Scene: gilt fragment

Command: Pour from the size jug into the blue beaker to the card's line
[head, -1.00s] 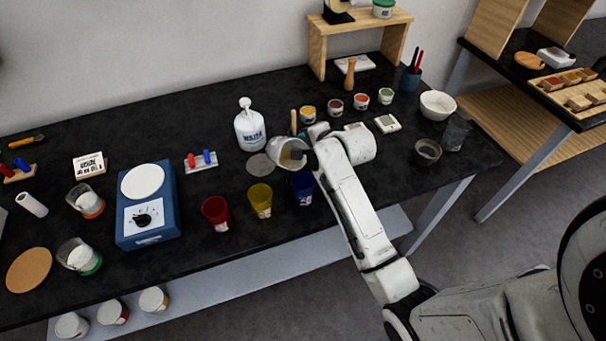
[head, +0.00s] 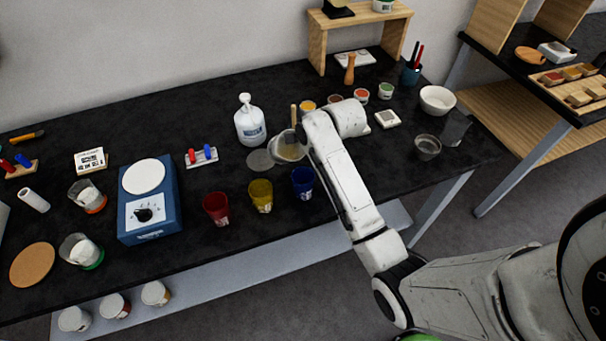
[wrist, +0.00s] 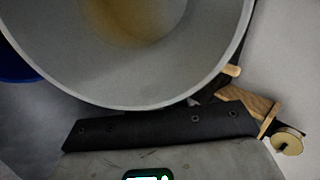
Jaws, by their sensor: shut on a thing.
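The size jug (head: 285,150) is a pale grey vessel held above the bench, behind the blue beaker. In the wrist view the size jug (wrist: 125,88) fills the top, with some amber-brown size inside. My gripper (head: 302,142) is shut on the jug; its dark pad shows below the jug in the wrist view. The blue beaker (head: 303,184) stands upright on the bench, in front and to the right of the jug, apart from it. Its fill level is too small to tell. A printed card (head: 90,160) stands at the left; its marks are unreadable.
A yellow beaker (head: 261,197) and a red beaker (head: 216,209) stand left of the blue one. A white bottle (head: 250,124) and a grey disc (head: 260,160) are behind. A blue hotplate (head: 150,220) stands further left. Small pots line the back.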

